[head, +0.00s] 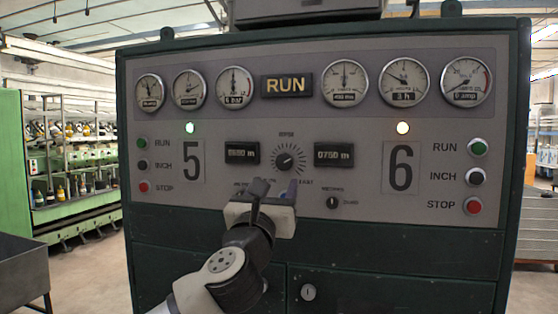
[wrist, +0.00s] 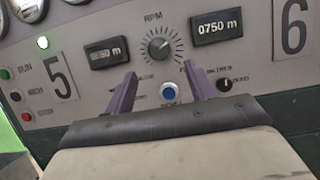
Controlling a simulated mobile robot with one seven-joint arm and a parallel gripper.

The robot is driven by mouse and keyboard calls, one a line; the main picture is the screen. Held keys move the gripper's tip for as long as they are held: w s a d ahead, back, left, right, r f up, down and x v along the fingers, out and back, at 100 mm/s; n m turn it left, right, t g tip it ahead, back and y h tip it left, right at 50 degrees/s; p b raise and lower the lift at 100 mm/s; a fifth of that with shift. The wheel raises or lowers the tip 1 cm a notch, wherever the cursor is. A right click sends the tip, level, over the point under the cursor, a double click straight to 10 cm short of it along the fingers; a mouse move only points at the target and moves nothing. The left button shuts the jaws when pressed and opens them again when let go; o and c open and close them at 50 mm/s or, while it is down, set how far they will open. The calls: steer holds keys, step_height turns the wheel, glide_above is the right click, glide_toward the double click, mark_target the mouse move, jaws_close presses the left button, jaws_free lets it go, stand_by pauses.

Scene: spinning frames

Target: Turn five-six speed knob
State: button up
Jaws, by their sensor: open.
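The speed knob (head: 285,160) is a round black dial with a ring of scale marks, in the middle of the grey panel between the large 5 and 6. It also shows in the wrist view (wrist: 160,47), under the label RPM. My gripper (head: 275,187) is just below the knob in the head view. In the wrist view my gripper (wrist: 160,72) has its two purple fingers spread apart and empty. The knob appears beyond the fingertips, between them, and nothing is seen touching it.
A blue button (wrist: 168,93) shows between the fingers in the wrist view, below the knob. A small black selector (head: 333,202) is at lower right. Counters (head: 333,154) flank the knob. RUN, INCH and STOP buttons (head: 475,176) line both panel sides. Gauges (head: 345,82) run above.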

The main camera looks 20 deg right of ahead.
mark_target(284, 165)
steer(key=p+x, duration=0.2)
steer(key=x, duration=0.4)
steer(key=shift+w+d+r, duration=0.1)
steer(key=shift+r, duration=0.15)
steer(key=shift+w+d+r+p, duration=0.1)
steer(key=shift+w+d+p, duration=0.25)
steer(key=shift+w, duration=0.2)
steer(key=shift+c, duration=0.4)
steer(key=c, duration=0.9)
